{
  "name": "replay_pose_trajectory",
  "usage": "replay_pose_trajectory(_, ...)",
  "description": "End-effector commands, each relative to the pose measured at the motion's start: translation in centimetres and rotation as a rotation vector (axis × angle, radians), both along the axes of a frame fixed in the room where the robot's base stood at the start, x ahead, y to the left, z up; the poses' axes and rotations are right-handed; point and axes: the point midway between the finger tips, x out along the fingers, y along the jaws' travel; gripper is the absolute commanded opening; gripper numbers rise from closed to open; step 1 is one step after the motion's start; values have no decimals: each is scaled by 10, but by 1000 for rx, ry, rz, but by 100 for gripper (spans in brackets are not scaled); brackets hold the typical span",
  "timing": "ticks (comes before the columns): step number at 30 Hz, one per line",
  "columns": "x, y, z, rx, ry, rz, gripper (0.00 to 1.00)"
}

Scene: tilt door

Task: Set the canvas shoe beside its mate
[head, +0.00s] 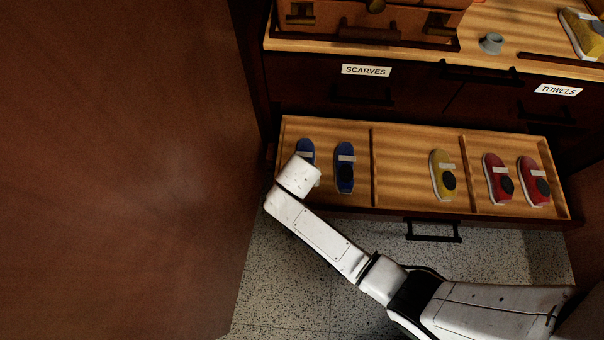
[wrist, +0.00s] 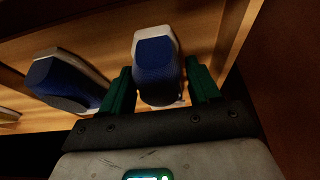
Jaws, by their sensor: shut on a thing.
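A blue canvas shoe (head: 305,149) is at the left of the open drawer's left compartment. A second blue shoe (head: 345,168) lies just right of it and also shows in the wrist view (wrist: 65,82). My gripper (wrist: 158,82) is shut on the left blue shoe, with a green finger on each side of it. In the head view my white wrist hides the fingers and part of this shoe. I cannot tell whether the held shoe touches the drawer floor. A single yellow shoe (head: 442,175) lies in the middle compartment. Another yellow shoe (head: 581,36) is on the cabinet top.
Two red shoes (head: 498,178) fill the right compartment. The open drawer (head: 400,160) has dividers and a dark handle (head: 433,232). Free room lies left of the yellow shoe. A brown suitcase (head: 375,22) and grey cup (head: 491,43) stand on top. A large brown panel (head: 110,170) rises at left.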

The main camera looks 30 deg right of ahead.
Motion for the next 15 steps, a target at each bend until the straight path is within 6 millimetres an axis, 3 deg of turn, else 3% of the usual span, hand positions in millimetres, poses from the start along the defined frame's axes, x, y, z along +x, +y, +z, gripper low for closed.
replay_pose_trajectory(15,0,0,-5,0,0,0,28)
